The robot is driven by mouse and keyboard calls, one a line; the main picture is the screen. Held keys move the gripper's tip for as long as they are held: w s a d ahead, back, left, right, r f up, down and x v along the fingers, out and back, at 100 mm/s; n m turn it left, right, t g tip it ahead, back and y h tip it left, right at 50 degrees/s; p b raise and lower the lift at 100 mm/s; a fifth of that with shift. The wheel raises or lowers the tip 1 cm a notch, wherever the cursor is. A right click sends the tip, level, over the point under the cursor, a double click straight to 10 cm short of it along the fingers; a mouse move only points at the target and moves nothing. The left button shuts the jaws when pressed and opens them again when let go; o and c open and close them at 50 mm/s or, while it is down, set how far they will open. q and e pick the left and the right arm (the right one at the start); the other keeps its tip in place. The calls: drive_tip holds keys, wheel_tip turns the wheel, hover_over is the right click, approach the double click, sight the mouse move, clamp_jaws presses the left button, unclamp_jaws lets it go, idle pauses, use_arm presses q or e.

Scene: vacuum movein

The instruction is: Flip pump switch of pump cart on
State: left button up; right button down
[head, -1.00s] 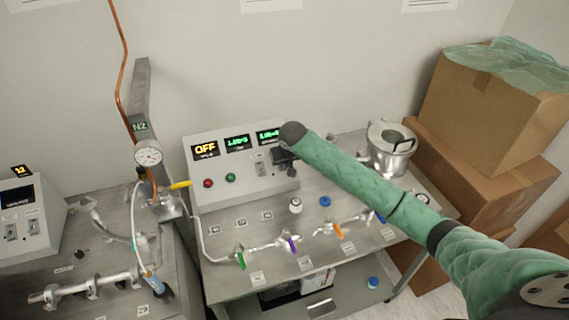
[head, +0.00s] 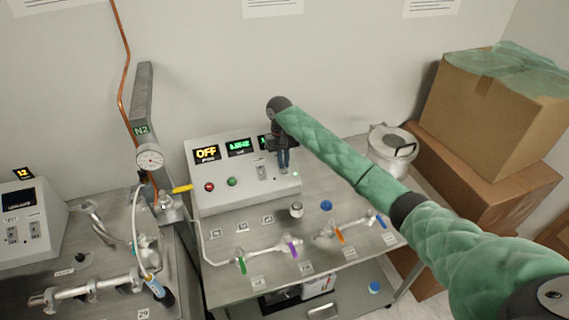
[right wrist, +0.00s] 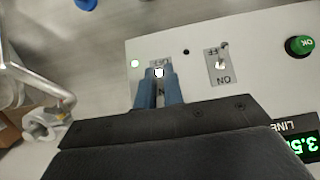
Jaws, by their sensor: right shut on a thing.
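The pump cart's control box (head: 225,190) stands at the back of the right-hand table, with a yellow OFF display. My right gripper (head: 283,165) reaches down onto the right part of its front panel. In the right wrist view its blue fingers (right wrist: 160,88) are shut around a toggle switch (right wrist: 159,71), whose pale tip shows between them. The fingers cover most of its plate, so its label and position are unclear. A second toggle switch (right wrist: 223,62) beside it is uncovered, with an ON/OFF plate. My left gripper is not in view.
A green button (right wrist: 300,45) and a lit green lamp (right wrist: 134,63) share the panel. A red button (head: 209,187) is at its left. Valves on glass or metal tubing (head: 270,248) lie in front. A steel vessel (head: 392,150) and cardboard boxes (head: 500,105) stand to the right.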

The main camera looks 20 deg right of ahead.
drive_tip(key=shift+w+r+g, duration=0.2)
drive_tip(key=shift+w+g, duration=0.45)
drive_tip(key=shift+g, duration=0.95)
drive_tip(key=c, duration=1.5)
unclamp_jaws()
drive_tip(key=shift+f, duration=0.1)
drive_tip(key=shift+c, duration=0.2)
drive_tip(key=shift+b+v, duration=1)
drive_tip(key=shift+v, duration=1.8)
drive_tip(key=shift+b+v, duration=0.3)
drive_tip(key=shift+v, duration=0.8)
